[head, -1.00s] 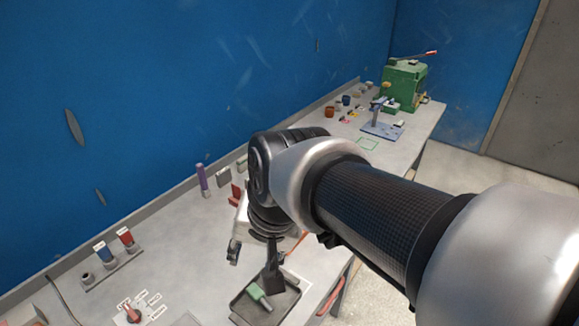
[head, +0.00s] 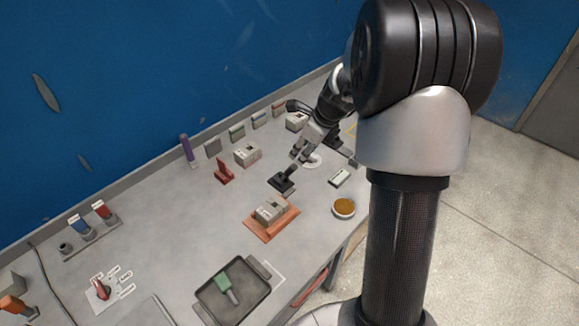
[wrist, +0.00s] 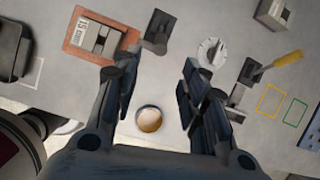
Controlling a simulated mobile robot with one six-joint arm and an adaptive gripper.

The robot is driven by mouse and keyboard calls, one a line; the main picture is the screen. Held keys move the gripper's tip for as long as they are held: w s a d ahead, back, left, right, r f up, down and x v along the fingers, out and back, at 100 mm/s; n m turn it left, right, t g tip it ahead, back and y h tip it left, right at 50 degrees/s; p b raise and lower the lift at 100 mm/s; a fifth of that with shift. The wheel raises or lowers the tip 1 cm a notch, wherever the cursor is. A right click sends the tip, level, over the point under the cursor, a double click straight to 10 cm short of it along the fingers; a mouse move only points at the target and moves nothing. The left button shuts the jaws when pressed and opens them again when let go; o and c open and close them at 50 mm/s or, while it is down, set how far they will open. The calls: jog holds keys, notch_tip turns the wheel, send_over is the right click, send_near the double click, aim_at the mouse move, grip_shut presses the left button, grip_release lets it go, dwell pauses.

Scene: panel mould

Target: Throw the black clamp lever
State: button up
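The black clamp lever (head: 284,179) stands on a dark base on the bench, just beyond the orange plate. It also shows at the top of the wrist view (wrist: 155,32), beyond my fingertips. My gripper (head: 303,150) is over the bench, just right of the black lever in the head view. In the wrist view its two fingers (wrist: 158,82) are spread apart with nothing between them but bench and a bowl below. The gripper appears apart from the lever.
An orange plate with a grey block (head: 271,212), a bowl (head: 343,207) and a white dial (wrist: 211,53) are close by. A red lever (head: 223,171) stands to the left. A yellow-handled black piece (wrist: 258,72) is right in the wrist view. A tray (head: 232,290) lies nearer.

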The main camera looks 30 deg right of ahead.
aim_at(291, 169)
jog(key=b+x, duration=0.4)
jog(key=x, duration=1)
jog(key=shift+w+d+f, duration=0.1)
jog(key=shift+w+f, duration=0.05)
jog(key=shift+c, duration=0.5)
grip_shut()
